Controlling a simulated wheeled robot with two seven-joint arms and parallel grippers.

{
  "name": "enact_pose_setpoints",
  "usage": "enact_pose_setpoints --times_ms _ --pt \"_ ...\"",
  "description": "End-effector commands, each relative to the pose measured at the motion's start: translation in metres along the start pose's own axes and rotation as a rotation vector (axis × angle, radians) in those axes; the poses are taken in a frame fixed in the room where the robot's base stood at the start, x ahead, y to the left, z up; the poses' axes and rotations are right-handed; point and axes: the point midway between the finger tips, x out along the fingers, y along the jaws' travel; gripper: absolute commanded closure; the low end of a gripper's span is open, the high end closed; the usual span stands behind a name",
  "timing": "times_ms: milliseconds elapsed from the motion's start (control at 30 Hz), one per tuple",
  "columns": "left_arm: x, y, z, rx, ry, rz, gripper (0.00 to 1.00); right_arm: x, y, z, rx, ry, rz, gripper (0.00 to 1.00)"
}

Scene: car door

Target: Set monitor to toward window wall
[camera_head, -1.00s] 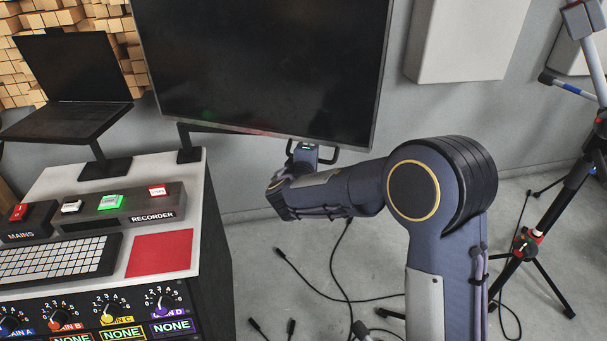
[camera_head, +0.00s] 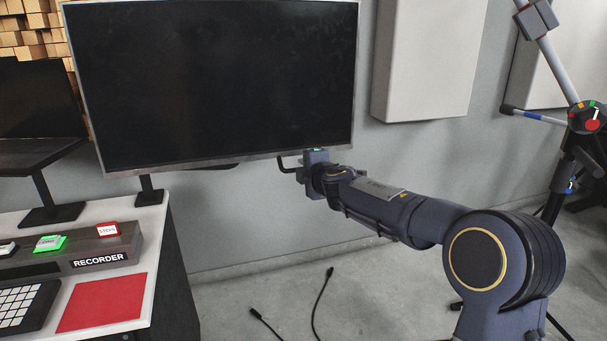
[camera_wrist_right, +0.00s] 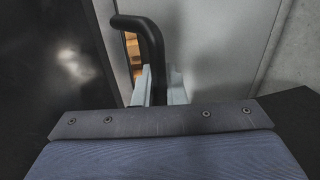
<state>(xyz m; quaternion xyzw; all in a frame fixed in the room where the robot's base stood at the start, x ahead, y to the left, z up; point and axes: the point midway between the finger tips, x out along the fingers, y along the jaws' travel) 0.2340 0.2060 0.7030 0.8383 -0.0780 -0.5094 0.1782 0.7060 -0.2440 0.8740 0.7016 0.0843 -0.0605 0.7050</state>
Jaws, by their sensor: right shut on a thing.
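The monitor (camera_head: 215,80) is a large dark screen with a thin silver frame on a stand (camera_head: 150,188) at the back of the desk. A black handle (camera_head: 286,165) sticks out below its lower right edge. My right gripper (camera_head: 303,168) is at this handle, shut on it. In the right wrist view the handle (camera_wrist_right: 150,45) curves down between the pale fingers (camera_wrist_right: 153,88), beside the dark screen (camera_wrist_right: 45,70). The fingertips are partly hidden behind the handle and wrist plate. My left gripper is not in view.
The desk (camera_head: 150,225) carries a recorder panel (camera_head: 95,245) and keyboard (camera_head: 22,305). A tripod (camera_head: 560,190) stands at the right, cables (camera_head: 322,300) lie on the floor, and wall panels (camera_head: 425,60) hang behind.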

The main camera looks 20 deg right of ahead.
Motion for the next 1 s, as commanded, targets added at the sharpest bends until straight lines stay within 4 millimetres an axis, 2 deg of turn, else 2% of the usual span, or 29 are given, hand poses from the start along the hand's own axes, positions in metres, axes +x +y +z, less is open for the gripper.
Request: enact_pose_setpoints --times_ms 300,333,400,667,767,1000 --pt "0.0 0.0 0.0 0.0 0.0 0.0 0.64 0.0 0.001 0.002 -0.001 -0.005 0.001 1.0" --pt "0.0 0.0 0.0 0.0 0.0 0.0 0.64 0.0 0.001 0.002 -0.001 -0.005 0.001 0.87" --pt "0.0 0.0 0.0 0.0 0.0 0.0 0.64 0.0 0.001 0.002 0.0 -0.005 0.001 0.8" --pt "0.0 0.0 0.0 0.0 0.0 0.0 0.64 -0.001 0.0 0.001 0.0 -0.002 0.001 0.8" --pt "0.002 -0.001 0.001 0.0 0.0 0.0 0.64 -0.008 0.001 0.001 0.002 -0.002 0.002 0.8" --pt "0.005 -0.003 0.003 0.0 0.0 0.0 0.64 -0.049 0.001 0.001 0.002 -0.002 0.003 0.8"
